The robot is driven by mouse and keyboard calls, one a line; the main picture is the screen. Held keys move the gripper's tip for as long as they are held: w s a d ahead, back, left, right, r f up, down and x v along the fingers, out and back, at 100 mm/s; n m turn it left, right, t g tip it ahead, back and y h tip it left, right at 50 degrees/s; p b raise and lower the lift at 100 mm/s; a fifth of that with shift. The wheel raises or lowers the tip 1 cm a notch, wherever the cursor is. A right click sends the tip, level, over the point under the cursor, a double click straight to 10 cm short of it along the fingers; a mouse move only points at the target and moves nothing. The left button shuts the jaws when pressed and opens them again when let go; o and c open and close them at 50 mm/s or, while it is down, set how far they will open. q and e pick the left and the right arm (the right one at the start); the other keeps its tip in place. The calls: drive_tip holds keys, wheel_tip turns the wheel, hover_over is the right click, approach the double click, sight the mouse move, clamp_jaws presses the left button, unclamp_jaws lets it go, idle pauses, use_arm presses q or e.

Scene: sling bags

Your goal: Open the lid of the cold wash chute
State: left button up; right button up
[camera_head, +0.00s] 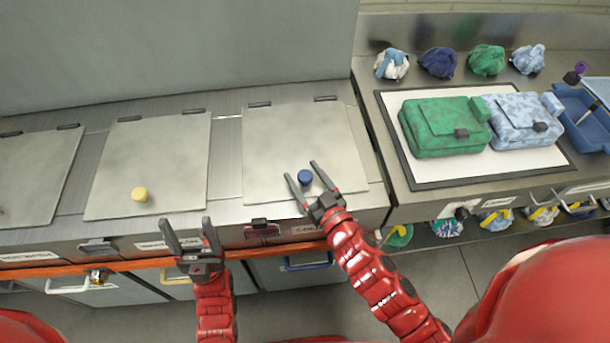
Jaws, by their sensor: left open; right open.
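The cold wash chute lid (298,137) is a flat grey metal panel, lying shut on the steel counter. It has a round blue knob (305,177) near its front edge and two dark hinges at the back. A partly hidden label on the counter front below it (310,229) seems to read "COLD". My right gripper (302,178) is open, with its fingers on either side of the blue knob; I cannot tell whether they touch it. My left gripper (187,229) is open and empty, in front of the counter below the middle lid.
A middle lid (155,160) with a yellow knob (140,194) and another lid (35,170) lie shut to the left. At right, a green bag (445,125) and a light blue bag (522,120) lie on a white, dark-edged mat (450,172). Cloth bundles (438,62) stand behind.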

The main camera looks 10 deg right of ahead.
clamp_jaws()
idle(1.3)
